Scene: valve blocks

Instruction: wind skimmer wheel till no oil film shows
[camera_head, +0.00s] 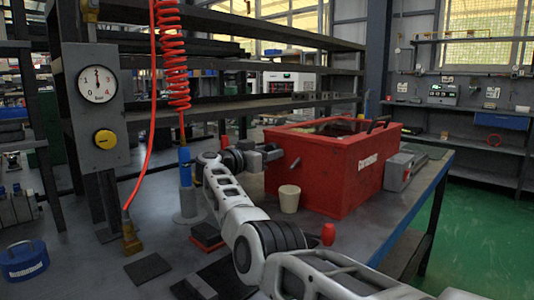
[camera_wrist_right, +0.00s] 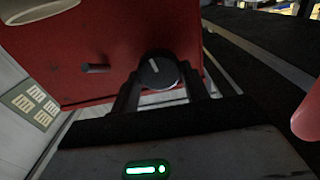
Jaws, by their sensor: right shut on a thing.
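A red tank (camera_head: 345,175) stands on the bench, with an open top (camera_head: 335,127) and a dark handle at its far right. My right gripper (camera_head: 272,153) reaches the tank's left-hand face. In the right wrist view, the fingers (camera_wrist_right: 158,85) are shut on a round dark knob (camera_wrist_right: 157,71) with a pale line on its face; I take it as the skimmer wheel. A short dark peg (camera_wrist_right: 96,68) sticks out of the red wall beside it. Whether an oil film lies in the tank cannot be told from here. My left gripper is not in view.
A beige cup (camera_head: 289,199) stands close before the tank. A grey box (camera_head: 399,172) is at its right. A blue-topped cylinder (camera_head: 185,168), a gauge panel (camera_head: 100,88), a hanging red coiled hose (camera_head: 172,60) and a blue round container (camera_head: 25,262) are at the left.

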